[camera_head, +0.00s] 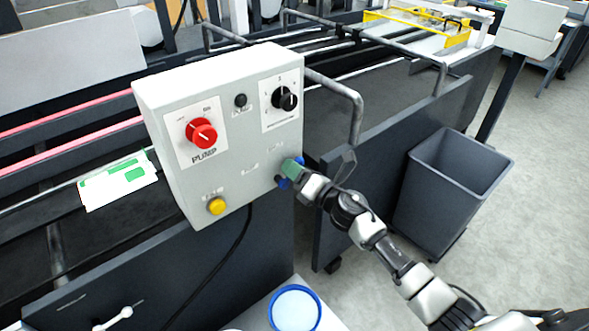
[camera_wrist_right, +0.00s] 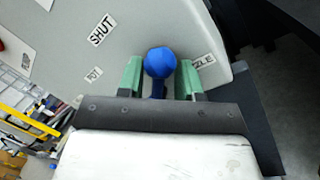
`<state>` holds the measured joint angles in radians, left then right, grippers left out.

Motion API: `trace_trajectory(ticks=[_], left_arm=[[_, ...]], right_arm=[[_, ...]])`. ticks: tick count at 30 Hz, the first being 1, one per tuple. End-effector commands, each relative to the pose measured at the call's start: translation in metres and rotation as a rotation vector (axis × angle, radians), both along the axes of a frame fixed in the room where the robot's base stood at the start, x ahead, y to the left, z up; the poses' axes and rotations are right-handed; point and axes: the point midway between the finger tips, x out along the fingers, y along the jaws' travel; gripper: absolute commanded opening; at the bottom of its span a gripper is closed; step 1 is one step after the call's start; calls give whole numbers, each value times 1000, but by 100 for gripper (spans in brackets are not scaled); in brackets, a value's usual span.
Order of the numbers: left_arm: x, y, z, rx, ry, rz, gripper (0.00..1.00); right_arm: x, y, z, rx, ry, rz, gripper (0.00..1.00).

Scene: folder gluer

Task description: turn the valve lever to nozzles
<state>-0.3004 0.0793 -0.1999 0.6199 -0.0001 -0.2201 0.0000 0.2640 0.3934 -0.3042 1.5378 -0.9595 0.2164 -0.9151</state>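The valve lever (camera_wrist_right: 160,62) has a blue round knob and sits at the lower right of the grey control box (camera_head: 240,160). My right gripper (camera_head: 292,170) has green fingertips, one on each side of the knob, and appears shut on it. In the head view the fingertips hide much of the lever. In the right wrist view, a SHUT label (camera_wrist_right: 102,29) is at the upper left, a POT label (camera_wrist_right: 93,74) at the left, and a partly hidden label ending in ZLE (camera_wrist_right: 204,61) at the right. My left gripper is not in view.
The box also carries a red pump knob (camera_head: 201,132), a black dial (camera_head: 285,98) and a yellow button (camera_head: 217,206). A dark bin (camera_head: 450,180) stands right of the machine. A blue-rimmed pot (camera_head: 295,308) is below the box. Metal rails (camera_head: 350,110) stand behind.

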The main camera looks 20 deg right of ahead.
Motion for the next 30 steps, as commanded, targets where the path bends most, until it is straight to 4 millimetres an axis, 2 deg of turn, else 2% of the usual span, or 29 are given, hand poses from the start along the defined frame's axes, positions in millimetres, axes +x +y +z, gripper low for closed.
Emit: trace_trajectory(ticks=[5, 12, 18, 24, 30], left_arm=[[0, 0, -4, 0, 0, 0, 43], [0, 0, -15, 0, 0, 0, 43], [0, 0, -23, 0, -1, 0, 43], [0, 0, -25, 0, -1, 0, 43], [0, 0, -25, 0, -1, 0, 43]], right_arm=[[-12, -7, -5, -2, 2, 0, 35], [-54, -28, -13, -2, 3, 1, 35], [-82, -44, -16, -1, 2, -1, 35], [-94, -50, -16, 1, 0, -1, 35], [-95, -51, -15, 1, 0, -1, 35]])
